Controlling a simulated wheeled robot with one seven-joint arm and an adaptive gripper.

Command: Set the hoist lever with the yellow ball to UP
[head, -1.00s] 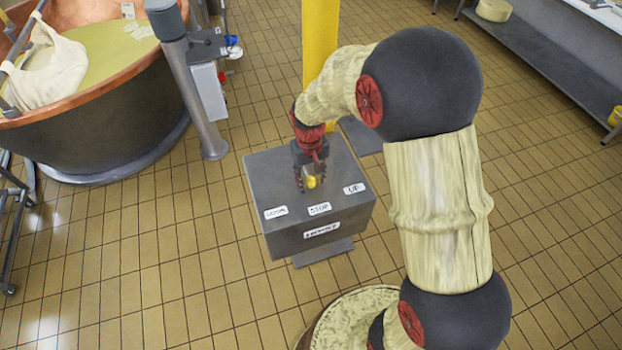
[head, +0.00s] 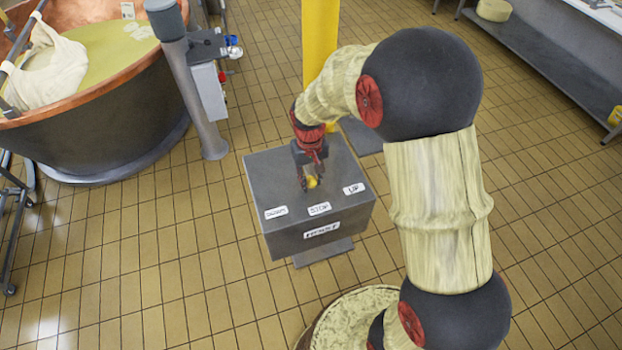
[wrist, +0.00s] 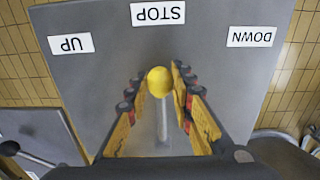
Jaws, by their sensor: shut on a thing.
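The yellow ball (head: 312,182) tops the hoist lever on a grey box (head: 262,170) labelled HOIST. In the wrist view the ball (wrist: 159,81) sits between the fingertips, with the lever's grey rod (wrist: 162,122) running back from it between the fingers. My gripper (head: 308,180) is shut on the lever at the ball; it also shows in the wrist view (wrist: 158,90). The ball lines up with the STOP label (head: 320,209), the middle one. The UP label (head: 354,188) is to its right and the DOWN label (head: 276,212) to its left in the head view.
A yellow post (head: 319,45) stands behind the box. A copper vat (head: 95,110) with a white cloth is at the left, near a grey pillar (head: 193,95). A shelf (head: 545,70) stands at the far right. Tiled floor is clear around the box's front.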

